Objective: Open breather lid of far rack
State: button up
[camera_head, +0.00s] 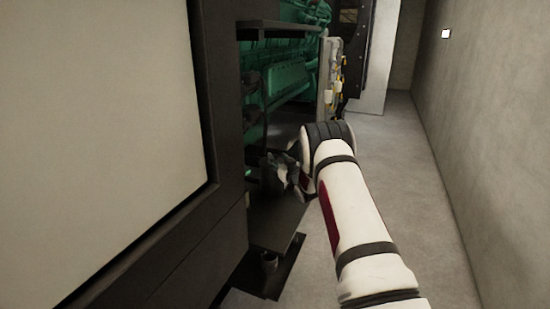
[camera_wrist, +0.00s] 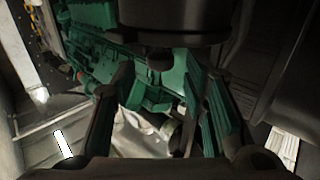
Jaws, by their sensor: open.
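My gripper (camera_head: 281,172) is at the end of my white arm, beside the lower side of the green genset (camera_head: 290,80), near a dark rack-like frame. In the wrist view my gripper (camera_wrist: 158,72) has its two dark fingers apart, with nothing held between them. A dark round part (camera_wrist: 170,22) with a small knob under it lies at the top of the wrist view, just beyond the fingertips. I cannot tell whether it is the breather lid. Contact with it is not clear. The green engine (camera_wrist: 90,45) also shows behind the left finger.
A large cabinet with a pale panel (camera_head: 95,120) fills the left of the head view. A dark plate (camera_head: 276,222) lies low below my gripper. A grey panel with yellow parts (camera_head: 329,75) stands beyond. The floor (camera_head: 405,170) is clear along the right wall (camera_head: 500,130).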

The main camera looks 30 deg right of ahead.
aim_at(277, 157)
jog(key=shift+w+d, duration=0.2)
jog(key=shift+w, duration=1.5)
jog(key=shift+c, duration=0.2)
grip_shut()
